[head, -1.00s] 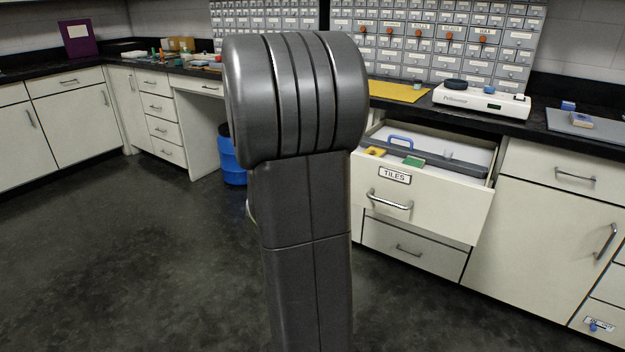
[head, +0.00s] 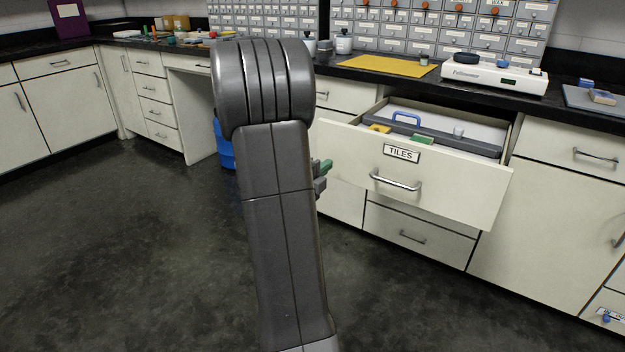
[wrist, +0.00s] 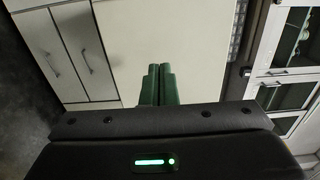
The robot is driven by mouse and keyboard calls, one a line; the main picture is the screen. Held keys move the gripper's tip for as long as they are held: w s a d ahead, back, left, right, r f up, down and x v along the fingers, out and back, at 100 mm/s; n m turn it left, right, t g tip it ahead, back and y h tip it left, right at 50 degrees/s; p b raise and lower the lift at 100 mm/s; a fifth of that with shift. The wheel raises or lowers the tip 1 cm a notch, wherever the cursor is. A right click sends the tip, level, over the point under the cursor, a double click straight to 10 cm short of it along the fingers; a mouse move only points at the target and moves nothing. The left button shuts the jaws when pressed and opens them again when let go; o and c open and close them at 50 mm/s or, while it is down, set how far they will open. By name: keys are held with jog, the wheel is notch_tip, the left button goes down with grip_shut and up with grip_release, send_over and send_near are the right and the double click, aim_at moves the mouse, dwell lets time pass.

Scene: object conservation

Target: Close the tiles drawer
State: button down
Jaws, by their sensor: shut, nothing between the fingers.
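The tiles drawer (head: 440,192) is cream, with a label reading TILES and a metal bar handle (head: 395,182). It is pulled well out from the cabinet and holds a grey tray (head: 470,146) with small coloured items. My gripper (head: 322,166) shows in the head view just left of the drawer's front, partly hidden behind my arm. In the wrist view its green fingers (wrist: 158,84) are together and empty. A broad cream panel fills the view ahead of them; I cannot tell which panel it is.
A closed drawer (head: 412,237) lies below the tiles drawer. The black counter above carries a yellow mat (head: 385,65) and a white instrument (head: 493,76). A blue bin (head: 224,145) stands behind my arm. The dark floor at left is clear.

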aim_at(338, 156)
jog(key=shift+b+x, duration=0.3)
jog(key=shift+x, duration=1.65)
